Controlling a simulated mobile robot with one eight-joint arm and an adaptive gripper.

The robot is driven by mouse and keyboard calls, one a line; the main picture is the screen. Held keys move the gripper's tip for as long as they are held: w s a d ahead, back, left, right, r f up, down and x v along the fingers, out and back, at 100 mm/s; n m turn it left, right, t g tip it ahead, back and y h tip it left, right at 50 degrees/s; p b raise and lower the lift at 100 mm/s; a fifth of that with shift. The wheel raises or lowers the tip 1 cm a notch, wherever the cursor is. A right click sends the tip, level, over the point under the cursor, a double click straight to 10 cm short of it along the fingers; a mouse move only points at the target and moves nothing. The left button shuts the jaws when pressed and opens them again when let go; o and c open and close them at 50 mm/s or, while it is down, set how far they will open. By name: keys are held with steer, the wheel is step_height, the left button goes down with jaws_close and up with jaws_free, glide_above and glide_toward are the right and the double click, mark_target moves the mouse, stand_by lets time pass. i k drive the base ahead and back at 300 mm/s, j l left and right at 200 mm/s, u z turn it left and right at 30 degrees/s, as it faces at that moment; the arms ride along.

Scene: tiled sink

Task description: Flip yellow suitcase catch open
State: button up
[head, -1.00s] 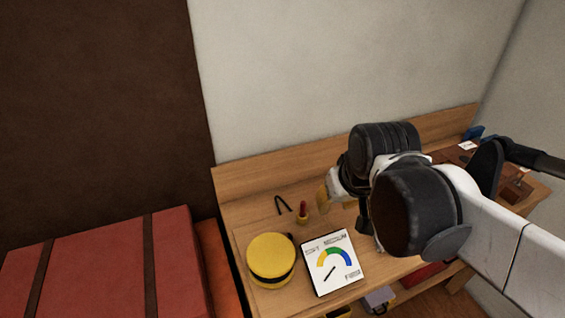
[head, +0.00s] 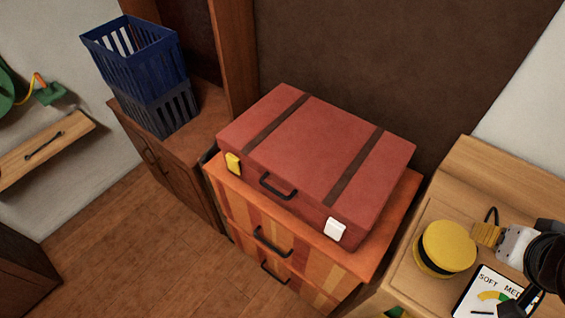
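A red suitcase (head: 322,150) with two dark straps lies flat, lid down, on an orange striped drawer cabinet (head: 280,245). Its yellow catch (head: 233,163) is on the front face near the left corner. A white catch (head: 334,229) is on the same face near the right corner, and a dark handle (head: 277,187) is between them. My gripper (head: 487,234) is at the right edge, over the wooden desk and beside a round yellow object, well away from the suitcase. Its yellowish fingertips are small, and their opening cannot be made out.
Blue and dark baskets (head: 135,55) stand on a brown cabinet (head: 175,165) at left. Wooden floor (head: 125,245) is clear in front of the suitcase cabinet.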

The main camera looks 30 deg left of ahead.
mark_target(232, 160)
steer(key=u, duration=1.95)
